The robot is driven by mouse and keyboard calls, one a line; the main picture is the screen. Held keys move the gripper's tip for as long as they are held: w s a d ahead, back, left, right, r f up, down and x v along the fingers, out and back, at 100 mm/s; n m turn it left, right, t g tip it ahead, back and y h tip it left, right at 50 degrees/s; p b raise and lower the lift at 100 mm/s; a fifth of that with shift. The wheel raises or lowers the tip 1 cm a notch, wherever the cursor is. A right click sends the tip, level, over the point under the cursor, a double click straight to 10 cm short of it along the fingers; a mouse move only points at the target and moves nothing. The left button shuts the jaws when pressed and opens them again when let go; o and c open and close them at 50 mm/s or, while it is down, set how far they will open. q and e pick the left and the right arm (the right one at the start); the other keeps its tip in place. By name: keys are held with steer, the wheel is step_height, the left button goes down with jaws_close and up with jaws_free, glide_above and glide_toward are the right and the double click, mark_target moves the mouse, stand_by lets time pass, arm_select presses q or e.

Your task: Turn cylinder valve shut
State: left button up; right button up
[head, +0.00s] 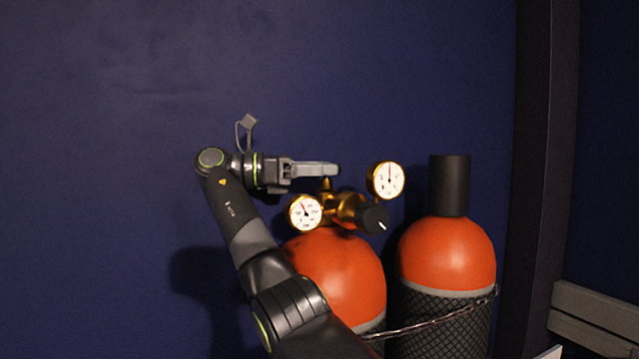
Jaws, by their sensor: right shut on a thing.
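Two orange gas cylinders stand side by side, a left cylinder (349,272) and a right cylinder (449,250). The left one carries a brass regulator (343,204) with two round white gauges, a lower left gauge (304,211) and an upper right gauge (386,180), and a black knob (373,218). My right gripper (328,169) lies level over the top of the brass fitting, with its fingers pointing right. It is shut on the top of the cylinder valve (326,184); the fingers hide the gripped part, and only a short brass stem shows below them. My left gripper is out of view.
The right cylinder has a tall black cap (449,184). A chain (440,322) runs across the front of both cylinders. A dark blue wall (110,130) stands behind, and a dark upright post (542,150) is at the right. The space above the valve is clear.

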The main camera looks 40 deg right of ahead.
steer(key=shift+r, duration=0.1)
stand_by(0.4)
steer(key=o, duration=1)
steer(key=shift+c, duration=0.2)
steer(key=shift+r, duration=0.4)
step_height(320, 180, up, 9)
steer(key=p, duration=0.2)
steer(key=shift+p, duration=0.3)
steer(key=shift+w, duration=0.1)
